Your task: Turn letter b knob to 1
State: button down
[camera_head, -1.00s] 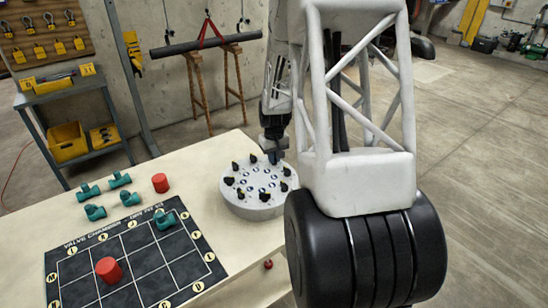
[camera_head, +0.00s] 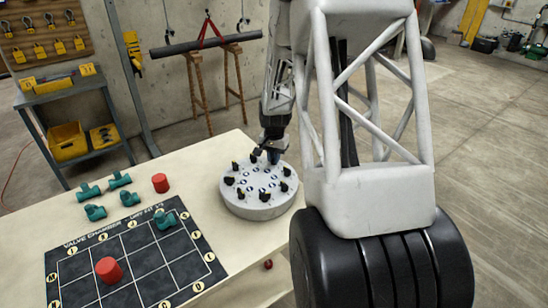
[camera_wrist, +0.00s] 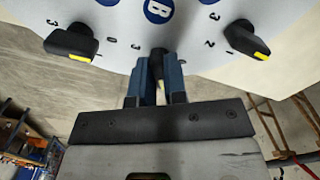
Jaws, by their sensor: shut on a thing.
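A round grey-white panel (camera_head: 258,208) with black knobs around its rim stands on the pale table. In the wrist view, a blue badge with a letter that looks like B (camera_wrist: 158,10) sits on the panel face. The black knob (camera_wrist: 157,62) just outward from that badge is between my fingers. My gripper (camera_wrist: 158,80) is shut on this knob, with a blue finger on each side. In the head view my gripper (camera_head: 270,155) is at the panel's far edge. The fingers hide most of the held knob, and I cannot read its setting.
Neighbouring knobs with yellow pointers stand close on the left (camera_wrist: 72,42) and right (camera_wrist: 247,38). A black grid mat (camera_head: 135,262), red cylinders (camera_head: 160,183) and teal pipe fittings (camera_head: 120,180) lie left of the panel.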

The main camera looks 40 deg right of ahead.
dwell(0.3)
jog(key=c, duration=1.2)
grip_release()
jog(key=shift+o, duration=0.2)
jog(key=shift+r, duration=0.1)
jog(key=shift+r, duration=3.8)
jog(key=shift+a+r, duration=0.1)
